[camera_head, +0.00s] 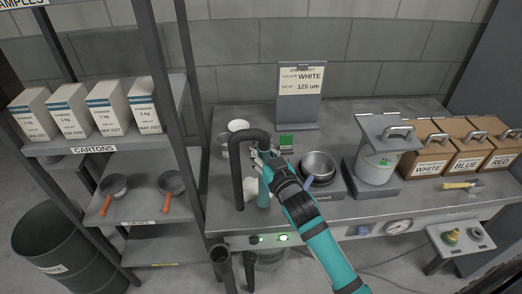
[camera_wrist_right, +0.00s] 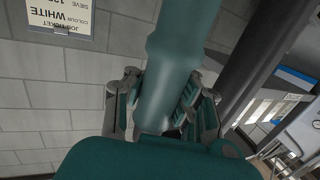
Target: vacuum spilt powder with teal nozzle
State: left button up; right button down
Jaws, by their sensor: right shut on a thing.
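The teal nozzle (camera_head: 264,193) is upright over the bench, below my right gripper (camera_head: 263,158). A thick black hose (camera_head: 239,175) arches up and over to the nozzle's top. In the right wrist view the nozzle (camera_wrist_right: 165,75) passes between the fingers of my right gripper (camera_wrist_right: 160,110), which is shut on it. A white patch (camera_head: 250,188) shows on the bench just left of the nozzle, partly hidden; I cannot tell whether it is powder. Whether the nozzle's tip touches the bench is unclear. My left gripper is not in view.
A metal bowl (camera_head: 318,164) stands right of my arm, beside a lidded jar (camera_head: 376,167) and cardboard boxes (camera_head: 430,150). Clear and white containers (camera_head: 238,127) stand behind the hose. A job ticket stand (camera_head: 300,95) is at the back. Shelves with cartons (camera_head: 70,110) border the left.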

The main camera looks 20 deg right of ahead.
jog(key=shift+w+r, duration=0.1)
jog(key=shift+w+d, duration=0.2)
jog(key=shift+w, duration=0.5)
jog(key=shift+w+d, duration=0.25)
jog(key=shift+w, duration=0.5)
jog(key=shift+w+d, duration=0.2)
jog(key=shift+w, duration=0.5)
jog(key=shift+a, duration=0.1)
jog(key=shift+w+a+b, duration=0.1)
jog(key=shift+w+a, duration=0.1)
jog(key=shift+a, duration=0.5)
jog(key=shift+w+a+b, duration=0.1)
jog(key=shift+w+a, duration=0.15)
jog(key=shift+a, duration=0.5)
jog(key=shift+w+a+b, duration=0.1)
jog(key=shift+w+a, duration=0.1)
jog(key=shift+a, duration=0.5)
jog(key=shift+w+d+b, duration=0.15)
jog(key=shift+w+d, duration=0.05)
jog(key=shift+w, duration=0.55)
jog(key=shift+w+d+b, duration=0.2)
jog(key=shift+w+d, duration=0.05)
jog(key=shift+w, duration=0.45)
jog(key=shift+w+d+b, duration=0.15)
jog(key=shift+w+d, duration=0.05)
jog(key=shift+w, duration=0.55)
